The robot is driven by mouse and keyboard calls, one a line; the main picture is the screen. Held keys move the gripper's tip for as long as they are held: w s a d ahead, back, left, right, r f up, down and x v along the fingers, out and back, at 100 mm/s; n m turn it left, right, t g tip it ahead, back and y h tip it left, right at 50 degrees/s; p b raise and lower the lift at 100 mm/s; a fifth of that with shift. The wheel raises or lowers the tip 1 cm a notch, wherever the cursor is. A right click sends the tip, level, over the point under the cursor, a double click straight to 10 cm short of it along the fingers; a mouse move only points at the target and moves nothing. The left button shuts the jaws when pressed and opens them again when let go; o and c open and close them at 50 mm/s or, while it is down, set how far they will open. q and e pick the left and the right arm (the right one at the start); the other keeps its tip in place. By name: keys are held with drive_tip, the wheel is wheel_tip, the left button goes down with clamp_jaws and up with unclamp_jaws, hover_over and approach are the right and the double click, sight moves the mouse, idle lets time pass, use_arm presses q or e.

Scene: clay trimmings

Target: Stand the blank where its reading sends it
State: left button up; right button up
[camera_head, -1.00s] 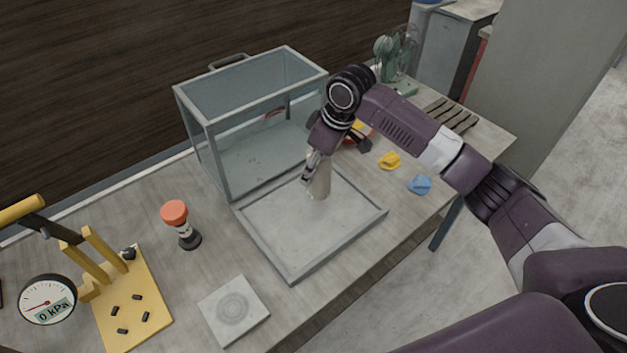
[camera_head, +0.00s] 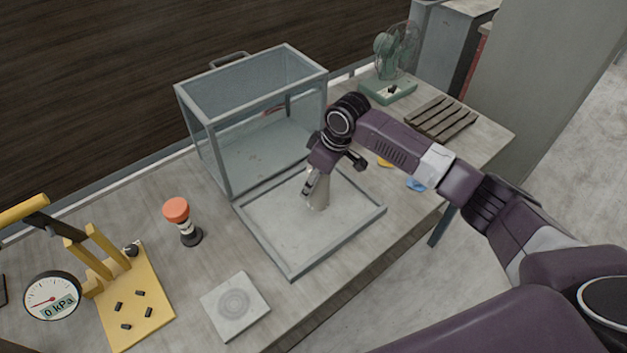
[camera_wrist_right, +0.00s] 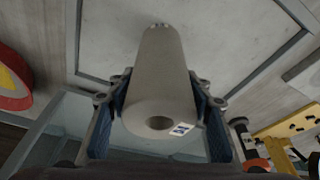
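The blank is a grey clay cylinder (camera_head: 318,198) with a hole in its near end and a small printed label, seen in the right wrist view (camera_wrist_right: 158,85); the label is too small to read. My right gripper (camera_wrist_right: 161,95) is shut on it, a blue pad on each side. In the head view my right gripper (camera_head: 316,186) holds it upright over the shallow grey-rimmed tray (camera_head: 264,251), low at the tray floor; I cannot tell whether it touches. The gauge (camera_head: 52,296) on the yellow press (camera_head: 152,322) reads 0 kPa. My left gripper is not in view.
A clear-walled box (camera_head: 196,111) stands behind the tray. A slatted rack (camera_head: 441,118) and green fan (camera_head: 389,91) are at the back right. A square slab with rings (camera_head: 235,307) and an orange-topped stand (camera_head: 177,210) are left. Yellow and blue lumps (camera_head: 416,185) lie by my arm.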

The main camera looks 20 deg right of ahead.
drive_tip(key=shift+o, duration=1.1)
drive_tip(key=shift+r, duration=0.15)
drive_tip(key=b+v, duration=0.2)
drive_tip(key=v, duration=1)
